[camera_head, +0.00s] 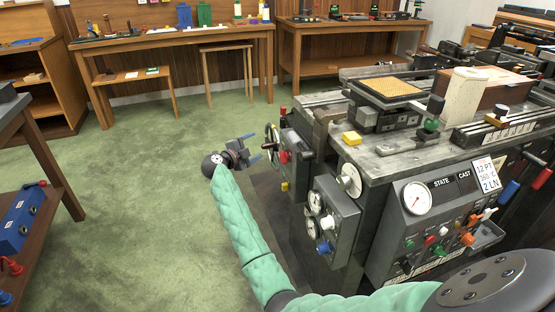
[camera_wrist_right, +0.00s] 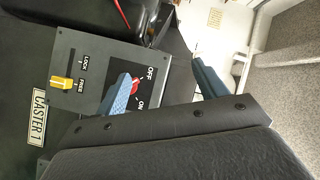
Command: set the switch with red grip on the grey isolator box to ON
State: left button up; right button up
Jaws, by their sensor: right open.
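The grey isolator box (camera_head: 298,168) is on the near left side of the casting machine, its red-gripped switch (camera_head: 283,156) facing my right gripper. In the right wrist view, the box's dark panel (camera_wrist_right: 92,50) has OFF and ON lettering beside the red grip (camera_wrist_right: 135,84), which one blue fingertip partly covers. I cannot tell clearly which mark the grip points to. My right gripper (camera_head: 252,148) is open and empty, just left of the box in the head view. Its blue fingers also show in the right wrist view (camera_wrist_right: 163,75). My left gripper is out of view.
The panel also carries a yellow LOCK/FREE slider (camera_wrist_right: 62,84). A CASTER 1 plate (camera_wrist_right: 42,112) sits beside it. Green floor (camera_head: 150,190) is open to the left.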

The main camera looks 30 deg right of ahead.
aim_at(283, 157)
jog(key=s+d+f+g+y, duration=0.1)
jog(key=s+f+g, duration=0.2)
jog(key=s+g, duration=0.25)
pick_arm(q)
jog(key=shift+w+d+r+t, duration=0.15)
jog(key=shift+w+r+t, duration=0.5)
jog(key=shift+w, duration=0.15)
pick_arm(e)
jog(key=x, duration=0.7)
jog(key=shift+w+t, duration=0.2)
jog(key=shift+t, duration=0.25)
jog(key=shift+d+f, duration=0.15)
jog(key=c, duration=1)
